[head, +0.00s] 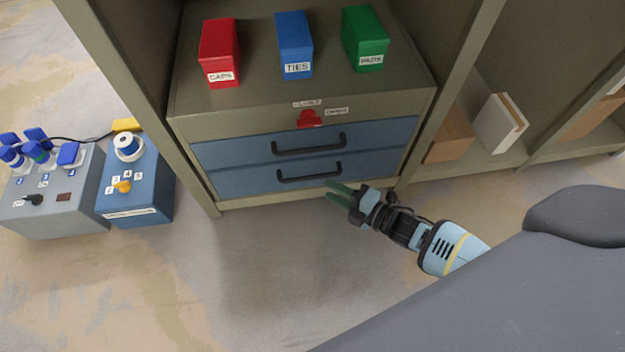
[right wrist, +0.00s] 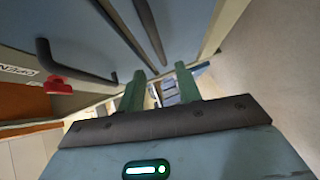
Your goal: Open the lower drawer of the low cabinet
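The low cabinet (head: 190,128) has two blue drawers, both flush with its front. The lower drawer (head: 240,183) has a black bar handle (head: 308,178); the handle also shows in the right wrist view (right wrist: 150,32). My right gripper (head: 331,189) is open and empty, its green fingers close to the right end of the lower handle. In the right wrist view my gripper (right wrist: 160,88) has a clear gap between its fingers, and the handle bar lies just beyond them. I cannot tell whether they touch. My left gripper is not in view.
The upper drawer (head: 230,150) has its own black handle (head: 308,146), with a red knob (head: 309,118) above. Red (head: 220,50), blue (head: 294,45) and green (head: 365,40) boxes stand on top. The floor in front is clear.

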